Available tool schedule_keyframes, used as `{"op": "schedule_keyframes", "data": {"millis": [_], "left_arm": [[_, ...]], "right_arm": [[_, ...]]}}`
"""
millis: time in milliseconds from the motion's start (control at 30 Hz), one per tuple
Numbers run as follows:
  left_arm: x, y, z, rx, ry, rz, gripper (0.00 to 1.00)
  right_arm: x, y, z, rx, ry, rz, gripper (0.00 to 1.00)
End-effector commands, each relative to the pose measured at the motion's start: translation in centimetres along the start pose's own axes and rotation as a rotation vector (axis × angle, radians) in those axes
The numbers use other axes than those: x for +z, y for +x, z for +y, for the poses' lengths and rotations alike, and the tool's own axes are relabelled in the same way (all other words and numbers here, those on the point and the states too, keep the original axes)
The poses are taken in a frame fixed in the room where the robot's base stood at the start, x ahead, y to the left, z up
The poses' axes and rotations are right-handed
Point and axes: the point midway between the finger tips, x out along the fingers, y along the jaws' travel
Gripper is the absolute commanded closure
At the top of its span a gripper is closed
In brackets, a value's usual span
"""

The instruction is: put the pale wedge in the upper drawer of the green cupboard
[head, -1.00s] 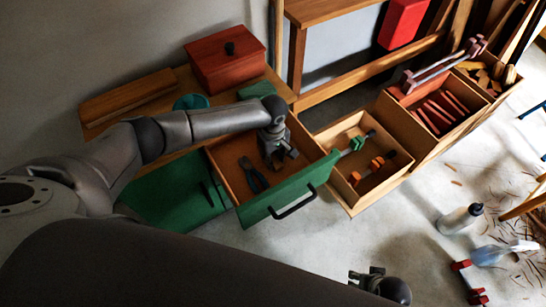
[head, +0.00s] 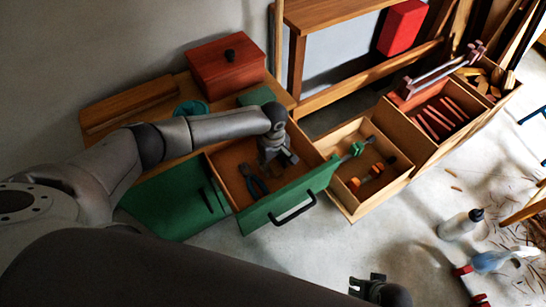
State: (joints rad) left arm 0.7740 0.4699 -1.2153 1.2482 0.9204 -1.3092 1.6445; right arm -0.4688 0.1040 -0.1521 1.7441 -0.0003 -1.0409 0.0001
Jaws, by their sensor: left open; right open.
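The green cupboard (head: 160,203) stands below the wooden top at the left. Its upper drawer is pulled out, with a green front (head: 262,217) and a black handle. My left gripper (head: 284,165) is open, pointing down over the right part of the drawer. I cannot make out the pale wedge; the gripper hides part of the drawer floor. My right gripper (head: 364,284) is open at the bottom edge, over the floor and away from the cupboard.
A red box (head: 226,63) with a black knob and a teal bowl (head: 191,107) stand on the top. A wooden crate (head: 352,205) with clamps adjoins the drawer's right side. A bottle (head: 459,224) and shavings are on the floor.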

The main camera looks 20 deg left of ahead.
Motion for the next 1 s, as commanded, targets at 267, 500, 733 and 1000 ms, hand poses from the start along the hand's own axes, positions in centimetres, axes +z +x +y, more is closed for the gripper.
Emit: {"op": "schedule_keyframes", "data": {"millis": [267, 500, 733, 1000], "left_arm": [[0.0, -3.1, 0.0, 0.001, 0.001, 0.0, 0.52], [0.0, -5.9, 0.0, 0.001, 0.0, 0.0, 0.52], [0.0, -7.2, 0.0, 0.0, -0.001, 0.0, 0.52], [0.0, -7.4, 0.0, 0.0, -0.001, 0.0, 0.52]], "right_arm": [[2.2, 2.6, -0.1, -0.002, -0.003, -0.024, 0.4], [4.3, 4.7, -0.3, -0.004, -0.006, -0.037, 0.4], [5.4, 5.7, -0.3, -0.005, -0.008, -0.044, 0.4], [5.5, 5.8, -0.3, -0.005, -0.009, -0.043, 0.4]]}}
